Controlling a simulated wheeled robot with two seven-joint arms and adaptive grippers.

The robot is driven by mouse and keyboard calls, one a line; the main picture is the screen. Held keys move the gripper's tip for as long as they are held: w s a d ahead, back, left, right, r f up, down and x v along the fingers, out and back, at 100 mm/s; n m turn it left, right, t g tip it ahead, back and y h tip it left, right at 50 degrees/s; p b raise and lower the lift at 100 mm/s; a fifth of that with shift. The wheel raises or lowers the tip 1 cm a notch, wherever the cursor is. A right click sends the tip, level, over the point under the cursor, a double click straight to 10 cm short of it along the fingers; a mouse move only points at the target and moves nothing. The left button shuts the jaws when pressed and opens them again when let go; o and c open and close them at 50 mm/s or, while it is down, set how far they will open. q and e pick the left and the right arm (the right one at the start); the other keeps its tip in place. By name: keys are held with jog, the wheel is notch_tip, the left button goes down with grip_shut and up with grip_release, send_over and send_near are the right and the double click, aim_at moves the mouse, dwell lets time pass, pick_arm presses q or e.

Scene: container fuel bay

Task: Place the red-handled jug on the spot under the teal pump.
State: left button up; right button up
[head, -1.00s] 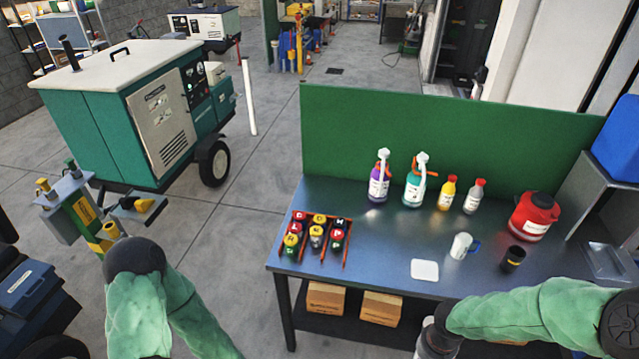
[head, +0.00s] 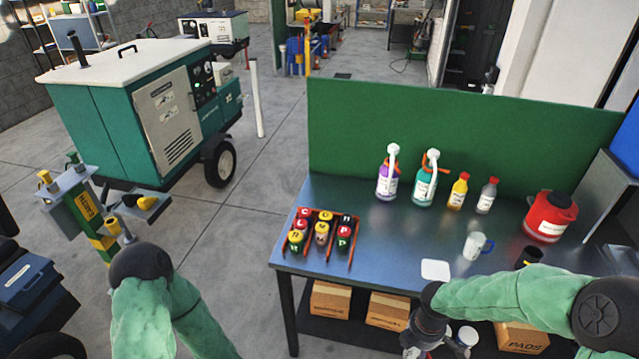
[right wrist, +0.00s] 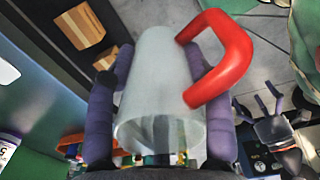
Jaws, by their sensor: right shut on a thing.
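My right gripper (right wrist: 160,75) is shut on the pale, translucent jug (right wrist: 150,85), whose red handle (right wrist: 235,55) sticks out to the right in the right wrist view. In the head view this gripper (head: 426,342) is at the table's front edge; the jug is hard to make out there. The teal pump bottle (head: 425,182) with white head and orange spout stands near the green back panel. No marked spot shows clearly beneath its spout. A white square pad (head: 435,269) lies nearer the front edge. My left gripper (right wrist: 265,118) shows at the right of the wrist view, empty with fingers apart.
A purple pump bottle (head: 387,178), yellow bottle (head: 457,193), clear bottle (head: 487,197) and red can (head: 550,217) line the back. A blue-handled jug (head: 474,246) and black cup (head: 528,258) stand right of the pad. An orange rack (head: 284,250) holds several cans at left.

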jog(key=w+a+f+m+b, duration=0.6)
jog(key=w+f+m+b, duration=0.2)
jog(key=m, duration=0.9)
jog(key=shift+a+b, duration=0.2)
jog(key=shift+b, duration=0.3)
